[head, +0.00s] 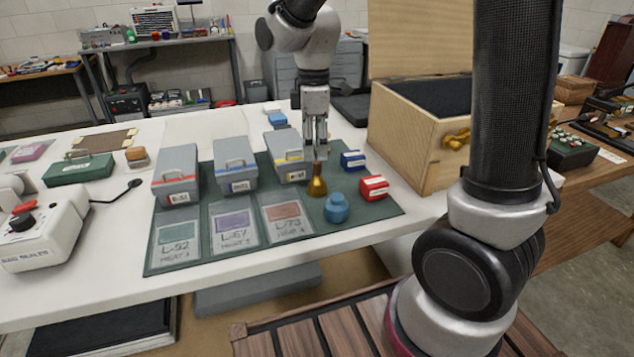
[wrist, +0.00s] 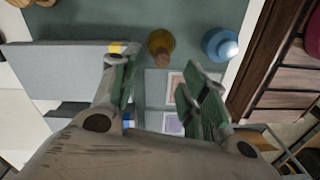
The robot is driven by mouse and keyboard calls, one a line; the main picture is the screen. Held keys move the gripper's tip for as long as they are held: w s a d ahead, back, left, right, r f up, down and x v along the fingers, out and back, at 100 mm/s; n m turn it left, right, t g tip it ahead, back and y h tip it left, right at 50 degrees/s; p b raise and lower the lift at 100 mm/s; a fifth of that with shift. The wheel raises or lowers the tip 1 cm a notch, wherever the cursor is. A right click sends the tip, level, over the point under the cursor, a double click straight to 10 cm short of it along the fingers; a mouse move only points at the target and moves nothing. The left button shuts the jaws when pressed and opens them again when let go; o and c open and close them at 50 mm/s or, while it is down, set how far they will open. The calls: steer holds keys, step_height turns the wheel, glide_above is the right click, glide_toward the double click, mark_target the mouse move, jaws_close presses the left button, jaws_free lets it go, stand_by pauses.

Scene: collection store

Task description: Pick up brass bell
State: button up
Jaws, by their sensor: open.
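The brass bell (head: 317,187) stands upright on the green mat (head: 372,216), its narrow handle pointing up. In the wrist view the bell (wrist: 160,42) shows with its brown handle toward me, above the gap between the fingers. My gripper (head: 316,155) points down directly above the bell in the head view, with the fingertips close to the handle top. In the wrist view my gripper (wrist: 162,78) is open with nothing held. I cannot tell whether the handle tip lies between the fingers.
A blue knobbed jar (head: 336,208) stands close to the bell at front right. A red box (head: 374,187) and a blue box (head: 353,160) sit to the right. A yellow-striped grey case (head: 286,165) is close on the left. An open wooden crate (head: 410,140) stands farther right.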

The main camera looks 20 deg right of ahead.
mark_target(318, 174)
steer(key=f, duration=0.6)
steer(key=shift+s+d+f, duration=0.15)
steer(key=shift+d+f, duration=0.05)
steer(key=shift+d, duration=0.15)
jaws_close()
